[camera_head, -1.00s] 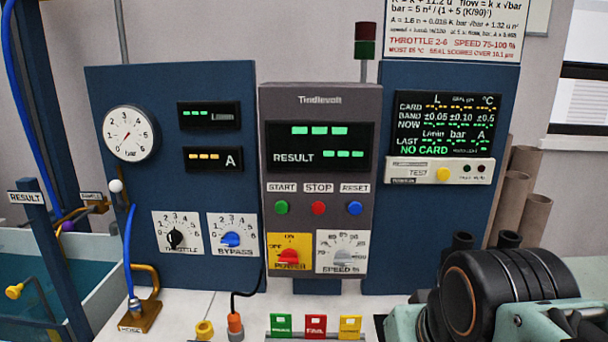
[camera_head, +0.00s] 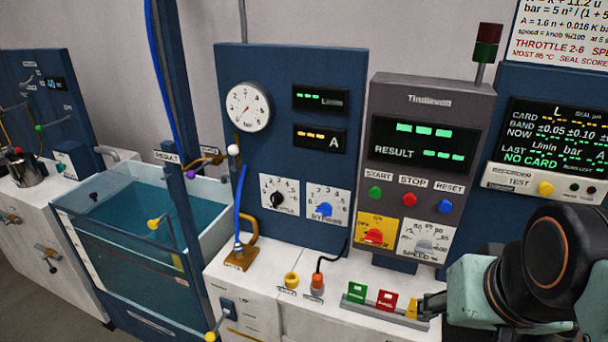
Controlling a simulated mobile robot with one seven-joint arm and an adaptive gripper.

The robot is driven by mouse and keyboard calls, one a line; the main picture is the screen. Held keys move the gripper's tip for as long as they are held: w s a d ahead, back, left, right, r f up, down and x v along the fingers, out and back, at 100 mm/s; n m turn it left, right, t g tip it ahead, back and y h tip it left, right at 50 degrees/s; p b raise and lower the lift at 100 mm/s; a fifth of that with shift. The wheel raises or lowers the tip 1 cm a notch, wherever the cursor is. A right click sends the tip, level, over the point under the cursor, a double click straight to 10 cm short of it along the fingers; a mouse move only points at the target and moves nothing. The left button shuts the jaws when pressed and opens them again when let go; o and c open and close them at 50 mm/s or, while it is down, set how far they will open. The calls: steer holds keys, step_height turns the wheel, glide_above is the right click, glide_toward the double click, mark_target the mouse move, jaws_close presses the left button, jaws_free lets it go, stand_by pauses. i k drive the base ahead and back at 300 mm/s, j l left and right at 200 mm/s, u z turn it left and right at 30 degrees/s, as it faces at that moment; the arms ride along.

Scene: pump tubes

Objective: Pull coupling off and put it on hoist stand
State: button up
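A blue hose (camera_head: 241,205) runs down to a metal end piece, apparently the coupling (camera_head: 239,246), seated on a brown base (camera_head: 240,261) beside a bent ochre pipe (camera_head: 251,228). A small label on the base is too blurred to read surely. I cannot identify a hoist stand with certainty; a blue post (camera_head: 176,225) stands at the tank's near side. My gripper (camera_head: 428,304) shows only as a small dark part at the lower right, near the card rack and well right of the hose. My arm hides most of it, and its fingers are unclear.
A water tank (camera_head: 130,262) stands left of the white bench (camera_head: 265,312). A yellow ring (camera_head: 291,281), an orange plug (camera_head: 317,284) and a rack with green (camera_head: 356,291), red (camera_head: 386,300) and yellow (camera_head: 411,309) cards occupy the bench front. The control console (camera_head: 432,110) stands behind.

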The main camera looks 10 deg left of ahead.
mark_target(264, 276)
steer(key=j+u, duration=0.1)
steer(key=u, duration=1.1)
steer(key=i+j+z, duration=0.1)
steer(key=z, duration=0.35)
steer(key=j+z, duration=0.1)
steer(key=z, duration=0.3)
steer(key=i+j+z, duration=0.1)
steer(key=z, duration=0.35)
steer(key=j+z, duration=0.25)
steer(key=j, duration=0.15)
steer(key=i+j+z, duration=0.1)
steer(key=j+z, duration=0.15)
steer(key=j, duration=0.15)
steer(key=j+z, duration=0.2)
steer(key=j, duration=0.6)
